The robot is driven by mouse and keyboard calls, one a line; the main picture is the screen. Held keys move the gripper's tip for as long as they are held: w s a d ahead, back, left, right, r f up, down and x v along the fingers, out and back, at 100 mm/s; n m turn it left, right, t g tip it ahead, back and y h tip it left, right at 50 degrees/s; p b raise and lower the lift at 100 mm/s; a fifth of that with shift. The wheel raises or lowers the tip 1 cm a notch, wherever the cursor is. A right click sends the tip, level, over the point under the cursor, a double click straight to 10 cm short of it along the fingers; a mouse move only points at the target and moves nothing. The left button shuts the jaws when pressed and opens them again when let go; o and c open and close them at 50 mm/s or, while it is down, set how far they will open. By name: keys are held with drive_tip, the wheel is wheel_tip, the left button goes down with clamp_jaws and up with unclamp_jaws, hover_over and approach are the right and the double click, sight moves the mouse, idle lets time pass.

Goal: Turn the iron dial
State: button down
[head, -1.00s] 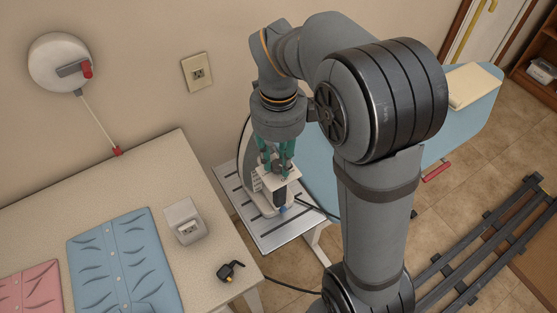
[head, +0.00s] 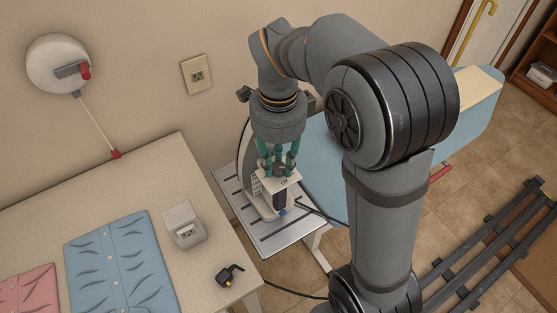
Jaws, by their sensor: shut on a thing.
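The iron (head: 262,205) stands on a slotted metal rest (head: 290,238) at the near end of the blue ironing board (head: 325,175). It has a dark soleplate edge toward the wall, a pale body and a cream plate on top (head: 284,181). My gripper (head: 278,172) points down over the iron, with its teal fingers at the cream plate. It is shut on the iron dial, which the fingers hide. A dark part with a blue tip (head: 282,211) shows below the plate.
A table (head: 150,180) at left holds a blue shirt (head: 120,265), a pink shirt (head: 28,290), a white socket box (head: 184,225) and a black plug (head: 230,274). The wall has an outlet (head: 197,75) and a round red-handled device (head: 58,64). A dark cord runs near the iron.

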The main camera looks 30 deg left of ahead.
drive_tip(key=c, duration=1.5)
unclamp_jaws()
drive_tip(key=shift+c, duration=0.2)
drive_tip(key=shift+o, duration=0.7)
